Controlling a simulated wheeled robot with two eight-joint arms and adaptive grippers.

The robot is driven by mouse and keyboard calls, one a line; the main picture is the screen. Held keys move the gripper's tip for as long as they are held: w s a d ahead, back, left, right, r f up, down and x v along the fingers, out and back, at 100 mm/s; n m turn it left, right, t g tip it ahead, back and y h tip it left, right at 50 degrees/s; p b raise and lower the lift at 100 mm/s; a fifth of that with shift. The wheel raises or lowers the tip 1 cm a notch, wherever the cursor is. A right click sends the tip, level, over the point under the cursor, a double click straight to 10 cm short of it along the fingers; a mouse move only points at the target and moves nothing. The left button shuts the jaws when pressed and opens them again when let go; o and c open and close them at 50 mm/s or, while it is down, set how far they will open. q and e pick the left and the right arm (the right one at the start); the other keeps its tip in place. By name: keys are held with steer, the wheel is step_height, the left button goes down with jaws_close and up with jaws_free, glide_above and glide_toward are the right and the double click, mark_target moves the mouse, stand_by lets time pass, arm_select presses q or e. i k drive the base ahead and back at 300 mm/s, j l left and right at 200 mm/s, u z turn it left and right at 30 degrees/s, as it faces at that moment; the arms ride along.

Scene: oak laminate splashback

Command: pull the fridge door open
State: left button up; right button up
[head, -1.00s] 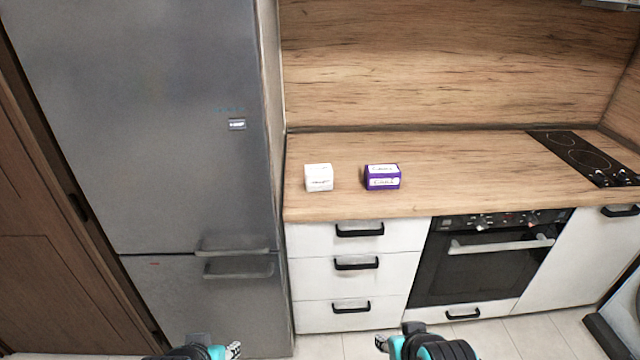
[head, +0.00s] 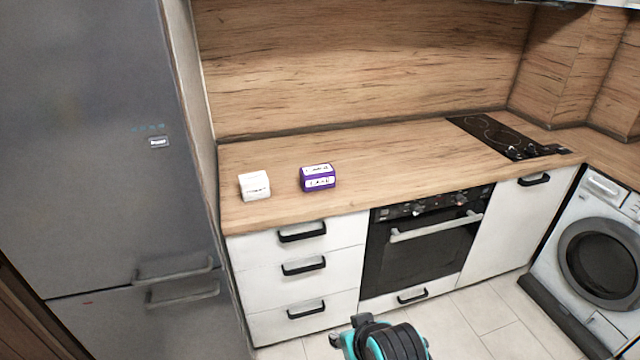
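The grey fridge (head: 90,150) stands at the left of the head view. Its tall upper door and its lower door are both shut. The upper door's bar handle (head: 175,271) runs along its bottom edge, and the lower door's handle (head: 182,292) sits just below it. My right arm shows at the bottom middle, with part of its gripper (head: 338,340) at the frame's lower edge, in front of the drawers and well right of the handles. Its fingers are too cut off to judge their opening. My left gripper is out of view.
The wooden counter (head: 400,160) carries a white box (head: 254,185) and a purple box (head: 318,178). Below are white drawers (head: 300,260) and an oven (head: 415,250). A washing machine (head: 595,250) stands at the right. The tiled floor (head: 480,320) before the oven is clear.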

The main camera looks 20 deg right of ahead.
mark_target(87, 203)
steer(key=l+u, duration=0.4)
steer(key=i+l+u, duration=0.1)
steer(key=l+u, duration=0.7)
steer(key=k+j, duration=0.05)
